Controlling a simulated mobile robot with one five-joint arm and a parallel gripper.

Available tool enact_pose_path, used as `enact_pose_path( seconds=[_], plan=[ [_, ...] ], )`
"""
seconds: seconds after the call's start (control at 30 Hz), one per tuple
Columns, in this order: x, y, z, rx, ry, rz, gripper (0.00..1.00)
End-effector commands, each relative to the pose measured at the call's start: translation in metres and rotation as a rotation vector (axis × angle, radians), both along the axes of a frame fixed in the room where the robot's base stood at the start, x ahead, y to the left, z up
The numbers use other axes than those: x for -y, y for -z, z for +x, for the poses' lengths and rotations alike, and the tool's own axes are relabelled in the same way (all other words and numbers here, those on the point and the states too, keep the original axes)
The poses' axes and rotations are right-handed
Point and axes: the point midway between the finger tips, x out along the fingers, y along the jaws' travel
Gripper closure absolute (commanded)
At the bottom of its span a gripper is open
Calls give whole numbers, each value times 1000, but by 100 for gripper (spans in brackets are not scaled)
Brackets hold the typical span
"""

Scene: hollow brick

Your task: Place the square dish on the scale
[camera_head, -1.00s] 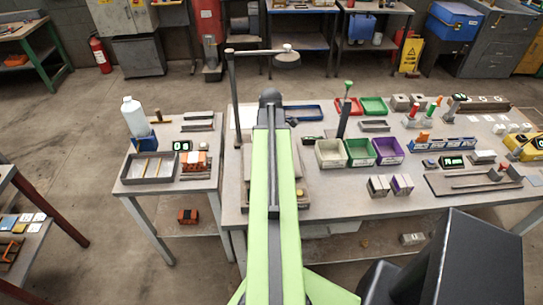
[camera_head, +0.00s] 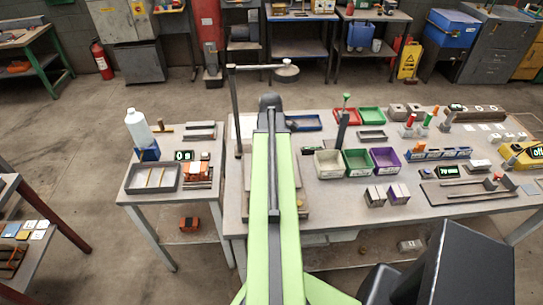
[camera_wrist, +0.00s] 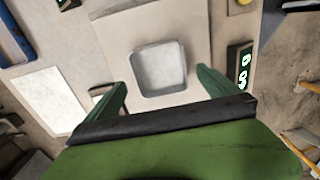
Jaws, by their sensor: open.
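In the wrist view a whitish square dish (camera_wrist: 160,68) with rounded corners and a grey rim rests on a pale flat surface. My gripper (camera_wrist: 163,84) is open, its two green fingers standing apart on either side of the dish's near part. Neither finger clearly touches it. To the right is a dark display with green digits (camera_wrist: 240,66); whether it belongs to the scale I cannot tell. In the head view my arm hides the gripper and the dish. A display reading about zero grams (camera_head: 183,155) stands on the left table.
The left table (camera_head: 140,199) holds a tray with sticks (camera_head: 130,182) and a white bottle (camera_head: 138,128). The right table (camera_head: 335,210) carries bins, including a purple bin (camera_head: 384,158), and several small tools. A thin upright post (camera_head: 235,115) stands left of my arm.

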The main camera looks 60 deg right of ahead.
Motion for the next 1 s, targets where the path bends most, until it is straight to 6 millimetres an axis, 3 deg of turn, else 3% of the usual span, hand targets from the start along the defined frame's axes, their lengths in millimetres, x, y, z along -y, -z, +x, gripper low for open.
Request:
enact_pose_path(
  seconds=[0.03,0.3,0.77,0.87,0.97,1.0],
  plan=[
    [0,-24,0,0,0,0,0],
    [0,-79,0,0,0,0,0],
    [-3,-82,3,0,1,0,0],
    [-27,-83,31,1,26,1,0],
    [-87,-83,88,1,97,1,0],
    [-120,-83,114,0,136,0,0]
  ],
)
